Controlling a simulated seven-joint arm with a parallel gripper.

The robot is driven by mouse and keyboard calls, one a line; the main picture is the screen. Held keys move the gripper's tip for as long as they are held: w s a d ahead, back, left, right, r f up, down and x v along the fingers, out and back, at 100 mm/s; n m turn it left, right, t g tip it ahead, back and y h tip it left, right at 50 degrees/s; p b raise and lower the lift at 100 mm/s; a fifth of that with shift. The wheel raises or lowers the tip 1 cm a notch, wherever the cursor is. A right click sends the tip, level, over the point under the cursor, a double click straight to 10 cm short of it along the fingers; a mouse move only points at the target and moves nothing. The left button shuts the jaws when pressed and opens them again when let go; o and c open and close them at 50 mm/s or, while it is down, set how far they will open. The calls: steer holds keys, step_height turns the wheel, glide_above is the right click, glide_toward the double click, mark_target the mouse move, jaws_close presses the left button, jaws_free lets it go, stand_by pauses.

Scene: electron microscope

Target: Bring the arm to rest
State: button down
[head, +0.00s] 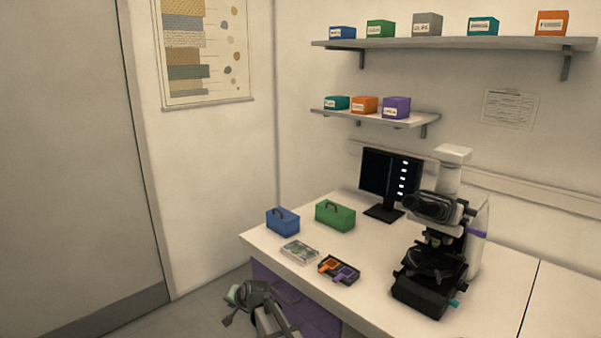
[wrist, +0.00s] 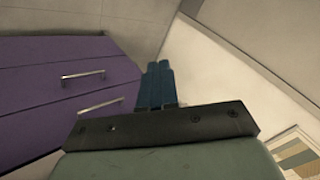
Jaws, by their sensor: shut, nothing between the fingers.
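My arm shows at the bottom of the head view, low in front of the purple drawers (head: 285,290) and below the table top (head: 380,308). The drawers also show at the left of the wrist view (wrist: 60,75), with two bar handles. My gripper (wrist: 160,68) is in the middle of the wrist view. Its two blue-grey fingers lie side by side, closed, with nothing between them. The fingers appear apart from the drawer fronts. The fingertips are too small to make out in the head view.
On the table stand a blue box (head: 283,222), a green box (head: 335,215), a small dark tray (head: 353,282), a microscope (head: 435,250) and a monitor (head: 390,175). Shelves (head: 450,43) with boxes hang above. The floor (head: 205,310) left of the table looks clear.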

steer(key=s+a+f+g, duration=0.2)
steer(key=s+a+f, duration=0.1)
steer(key=s+f, duration=0.8)
steer(key=s+d+f+n+g+h, duration=0.1)
steer(key=s+d+f, duration=0.4)
steer(key=d+f, duration=0.15)
steer(key=s+d+f+g+h, duration=0.1)
steer(key=s+d+f+g, duration=0.1)
steer(key=s+d+f, duration=0.45)
steer(key=s+d+f+n+g+h, duration=0.1)
steer(key=s+d+f, duration=0.25)
steer(key=d, duration=0.55)
steer(key=s+d+f+g+h, duration=0.1)
steer(key=s+d+f+g, duration=0.2)
steer(key=s+d, duration=0.7)
steer(key=s+d+f+g+h, duration=0.2)
steer(key=s+d, duration=0.8)
steer(key=s, duration=0.8)
steer(key=shift+s+d+f+n+g, duration=0.15)
steer(key=shift+s+f+n+g, duration=0.2)
steer(key=shift+f+g, duration=0.6)
